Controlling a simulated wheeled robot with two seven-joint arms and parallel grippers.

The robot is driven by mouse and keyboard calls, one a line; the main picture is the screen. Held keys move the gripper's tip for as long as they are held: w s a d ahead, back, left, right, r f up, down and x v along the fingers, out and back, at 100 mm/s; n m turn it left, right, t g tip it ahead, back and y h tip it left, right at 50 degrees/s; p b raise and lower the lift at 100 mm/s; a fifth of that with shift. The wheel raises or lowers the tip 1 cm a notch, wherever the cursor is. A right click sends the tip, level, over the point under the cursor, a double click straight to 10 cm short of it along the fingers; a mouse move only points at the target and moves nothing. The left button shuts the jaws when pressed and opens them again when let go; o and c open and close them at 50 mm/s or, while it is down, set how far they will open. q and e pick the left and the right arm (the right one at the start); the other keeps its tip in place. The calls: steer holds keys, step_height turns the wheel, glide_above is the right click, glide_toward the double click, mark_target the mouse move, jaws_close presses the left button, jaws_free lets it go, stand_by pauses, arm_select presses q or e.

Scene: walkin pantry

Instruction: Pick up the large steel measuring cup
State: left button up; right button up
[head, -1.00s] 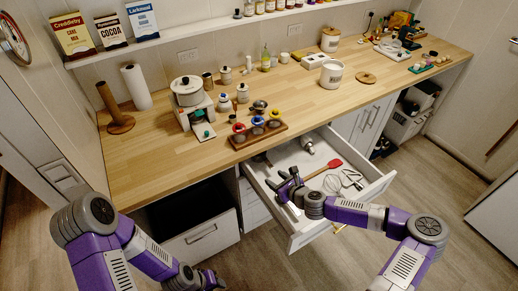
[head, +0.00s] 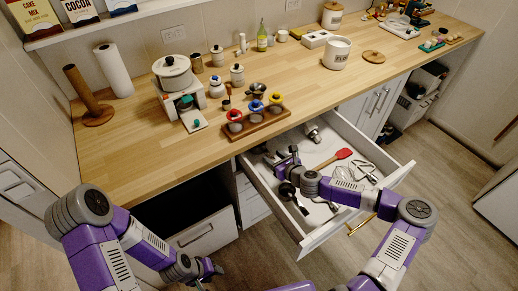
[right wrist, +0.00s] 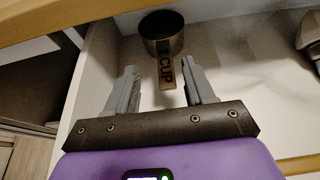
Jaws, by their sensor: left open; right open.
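The steel measuring cup (right wrist: 162,36) lies in the open drawer, its round bowl beyond my fingertips and its flat handle, marked "CUP" (right wrist: 167,72), pointing back toward my gripper. My right gripper (right wrist: 159,80) is open, with one finger on each side of the handle and a visible gap on both sides. In the head view my right gripper (head: 281,163) reaches into the left part of the drawer; the cup is hard to make out there. My left gripper (head: 210,272) is empty, low in front of the cabinets and away from the drawer.
The pulled-out white drawer (head: 318,240) has walls around my right gripper. A red spatula (head: 333,158) and a whisk (head: 366,171) lie to its right. The wooden counter (head: 150,150) overhangs the drawer's back, with a rack of colored-lid jars (head: 256,122) near its edge.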

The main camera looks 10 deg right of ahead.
mark_target(266, 152)
steer(key=x, duration=0.2)
steer(key=b+x, duration=0.1)
steer(key=x, duration=0.2)
steer(key=shift+w+d+f, duration=0.2)
steer(key=shift+w+f, duration=0.05)
steer(key=shift+w, duration=0.1)
jaws_close()
